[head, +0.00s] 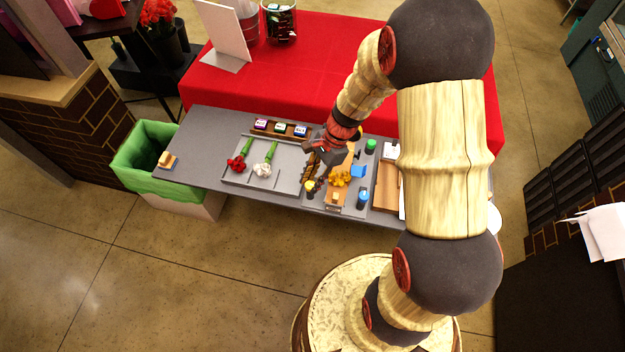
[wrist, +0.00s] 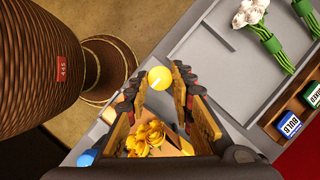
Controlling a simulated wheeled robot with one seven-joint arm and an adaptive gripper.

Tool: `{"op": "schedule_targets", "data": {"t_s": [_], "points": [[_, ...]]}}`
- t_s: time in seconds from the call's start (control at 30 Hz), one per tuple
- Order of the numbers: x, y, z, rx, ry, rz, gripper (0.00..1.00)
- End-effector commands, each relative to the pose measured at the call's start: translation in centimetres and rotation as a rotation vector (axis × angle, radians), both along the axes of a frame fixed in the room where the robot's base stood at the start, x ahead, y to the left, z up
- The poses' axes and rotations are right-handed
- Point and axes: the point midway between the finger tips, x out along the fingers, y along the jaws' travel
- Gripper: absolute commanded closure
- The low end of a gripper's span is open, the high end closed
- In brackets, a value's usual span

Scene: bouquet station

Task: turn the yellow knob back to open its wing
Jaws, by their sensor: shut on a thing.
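The yellow knob (head: 310,186) stands at the front of the grey table, left of an orange-brown board (head: 334,204). In the wrist view the round yellow top of the knob (wrist: 160,78) sits between my fingertips. My gripper (wrist: 160,82) is shut on the knob, its fingers on either side of it; in the head view my gripper (head: 316,178) reaches down to it from above. Yellow flowers (head: 341,179) lie on the board and also show in the wrist view (wrist: 145,137). I cannot make out the yellow knob's wing clearly.
A green knob (head: 370,146) and a blue knob (head: 363,197) stand right of the board, near a blue piece (head: 358,171). Red flowers (head: 236,163) and white flowers (head: 263,170) lie in the grey tray (head: 232,178) at left. A green-lined bin (head: 147,180) is beyond the table's left end.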

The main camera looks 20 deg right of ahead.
Motion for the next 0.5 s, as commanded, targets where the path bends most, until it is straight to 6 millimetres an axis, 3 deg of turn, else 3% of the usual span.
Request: {"op": "schedule_targets", "data": {"t_s": [0.23,0.5], "points": [[0.03,0.0,0.02,0.0,-0.001,0.0,1.0],[0.07,0.0,0.06,0.0,0.0,0.024,1.0]]}}
